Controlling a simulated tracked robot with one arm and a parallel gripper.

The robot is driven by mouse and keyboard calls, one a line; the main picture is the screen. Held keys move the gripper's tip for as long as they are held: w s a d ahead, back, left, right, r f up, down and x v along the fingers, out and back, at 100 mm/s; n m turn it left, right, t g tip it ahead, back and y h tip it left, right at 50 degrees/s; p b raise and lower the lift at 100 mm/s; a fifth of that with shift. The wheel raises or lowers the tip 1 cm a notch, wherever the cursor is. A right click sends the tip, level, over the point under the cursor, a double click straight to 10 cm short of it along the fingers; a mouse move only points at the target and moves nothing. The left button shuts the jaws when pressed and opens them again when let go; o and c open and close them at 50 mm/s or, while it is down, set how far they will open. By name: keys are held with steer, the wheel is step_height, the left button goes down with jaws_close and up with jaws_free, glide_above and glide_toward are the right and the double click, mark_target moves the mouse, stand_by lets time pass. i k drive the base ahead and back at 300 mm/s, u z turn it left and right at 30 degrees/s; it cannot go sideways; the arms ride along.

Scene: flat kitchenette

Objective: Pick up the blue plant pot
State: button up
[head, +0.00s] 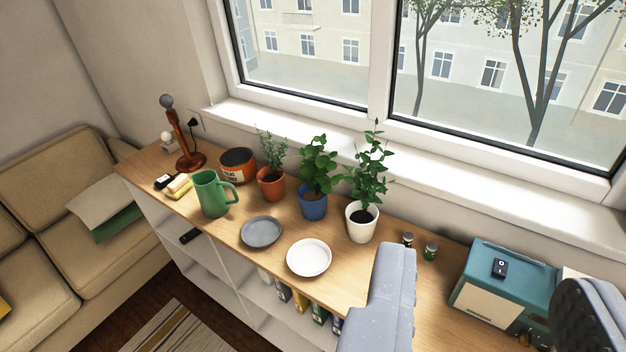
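The blue plant pot (313,208) stands upright on the wooden counter with a leafy green plant in it. It is between a terracotta pot (271,190) on its left and a white pot (361,231) on its right, both with plants. My gripper (480,305) shows in the lower right as two grey fingers spread wide apart, with nothing held between them. It is to the right of the blue pot and nearer the camera, apart from it.
A grey plate (261,232) and a white plate (309,258) lie in front of the pots. A green pitcher (210,196) and an orange tin (236,167) stand left. Two small jars (430,251) and a teal radio (505,283) are right. The window sill (440,185) runs behind.

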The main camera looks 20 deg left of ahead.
mark_target(312, 194)
steer(key=u, duration=0.05)
steer(key=i, duration=1.05)
steer(key=u, duration=0.1)
